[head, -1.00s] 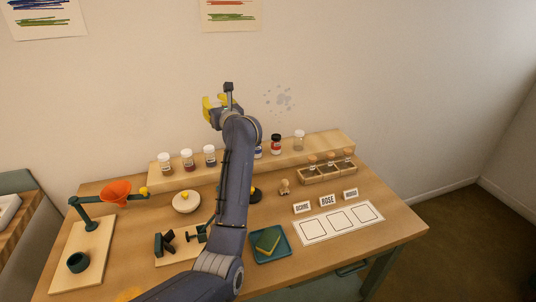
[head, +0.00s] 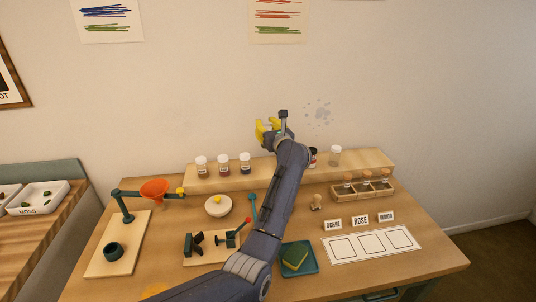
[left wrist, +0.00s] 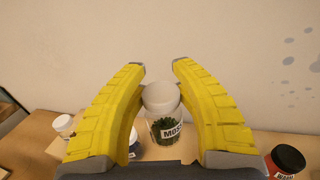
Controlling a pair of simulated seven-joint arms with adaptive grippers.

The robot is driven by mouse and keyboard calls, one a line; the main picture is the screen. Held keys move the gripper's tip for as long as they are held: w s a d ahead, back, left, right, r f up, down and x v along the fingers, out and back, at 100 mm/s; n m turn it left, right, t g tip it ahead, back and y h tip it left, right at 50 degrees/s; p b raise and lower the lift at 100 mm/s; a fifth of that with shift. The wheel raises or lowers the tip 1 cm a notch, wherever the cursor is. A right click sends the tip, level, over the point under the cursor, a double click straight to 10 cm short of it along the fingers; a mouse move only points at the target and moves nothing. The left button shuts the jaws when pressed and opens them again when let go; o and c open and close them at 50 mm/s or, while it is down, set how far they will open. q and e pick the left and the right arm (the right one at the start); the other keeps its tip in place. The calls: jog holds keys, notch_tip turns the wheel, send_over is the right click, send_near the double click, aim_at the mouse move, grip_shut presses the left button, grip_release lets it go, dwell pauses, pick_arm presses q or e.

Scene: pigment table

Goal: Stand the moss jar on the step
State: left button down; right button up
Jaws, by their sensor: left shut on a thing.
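My left gripper (head: 268,128) is high over the back of the table, in front of the wall. In the left wrist view its yellow fingers (left wrist: 160,75) are shut on the moss jar (left wrist: 168,128), a clear jar with a pale lid, dark green contents and a MOSS label. The jar is hard to make out in the head view. The step (head: 295,160) is a long raised wooden block along the table's back. My gripper appears above its middle; I cannot tell the jar's exact height over it. My right gripper is not in view.
Pale-lidded jars (head: 223,164) stand on the step's left part. A dark-lidded jar (left wrist: 285,162) and a clear jar (head: 335,155) stand to the right. My forearm hides part of the step. An orange funnel (head: 154,190) and a wooden rack (head: 362,191) stand in front.

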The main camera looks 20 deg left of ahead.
pick_arm(q)
notch_tip(320, 180, down, 12)
jog(key=shift+r, duration=0.15)
dwell(0.5)
jog(key=c, duration=1)
grip_release()
jog(key=shift+f, duration=0.2)
jog(key=shift+r, duration=0.15)
jog(key=v, duration=0.7)
jog(key=shift+s, duration=0.25)
jog(key=shift+d, duration=0.15)
